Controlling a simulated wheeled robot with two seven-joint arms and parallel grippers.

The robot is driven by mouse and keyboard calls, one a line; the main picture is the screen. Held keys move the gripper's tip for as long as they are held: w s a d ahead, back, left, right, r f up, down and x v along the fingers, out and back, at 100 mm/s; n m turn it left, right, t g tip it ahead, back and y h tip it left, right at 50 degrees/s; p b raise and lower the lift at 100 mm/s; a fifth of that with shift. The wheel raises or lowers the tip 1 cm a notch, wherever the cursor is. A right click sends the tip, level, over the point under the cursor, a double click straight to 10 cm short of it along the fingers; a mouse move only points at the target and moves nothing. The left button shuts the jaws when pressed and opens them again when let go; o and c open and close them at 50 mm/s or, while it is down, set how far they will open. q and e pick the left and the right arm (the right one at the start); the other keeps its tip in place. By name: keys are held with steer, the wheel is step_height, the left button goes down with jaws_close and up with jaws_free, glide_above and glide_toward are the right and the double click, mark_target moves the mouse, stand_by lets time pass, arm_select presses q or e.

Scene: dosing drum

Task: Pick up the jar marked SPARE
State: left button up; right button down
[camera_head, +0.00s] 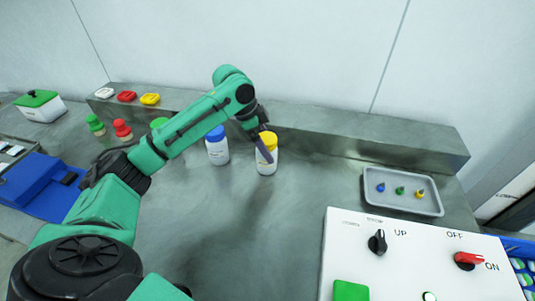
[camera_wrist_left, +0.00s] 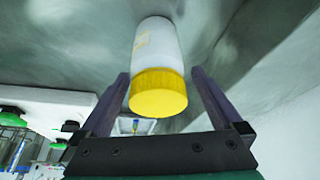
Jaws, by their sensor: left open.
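A white jar with a yellow lid (camera_head: 267,158) stands upright on the grey worktop (camera_head: 200,230). In the left wrist view, the yellow-lidded jar (camera_wrist_left: 158,60) has its lid toward me. My left gripper (camera_head: 264,147) is open, with its fingers (camera_wrist_left: 158,80) on either side of the lid and visible gaps between. A white jar with a blue lid (camera_head: 217,149) stands just to the left. A green lid (camera_head: 159,122) shows partly behind my left arm. The writing on the jar labels is too small to read. My right gripper is not in view.
A raised grey ledge (camera_head: 320,133) runs behind the jars. A grey tray (camera_head: 402,193) with small coloured items lies right, behind a white control panel (camera_head: 410,260). Red (camera_head: 122,131) and green (camera_head: 96,125) topped containers stand left. The worktop in front of the jars is clear.

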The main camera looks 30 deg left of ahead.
mark_target(263, 167)
arm_select(q)
steer(key=shift+x, duration=1.8)
steer(key=shift+s, duration=0.15)
steer(key=c, duration=1.3)
steer(key=shift+r, duration=0.1)
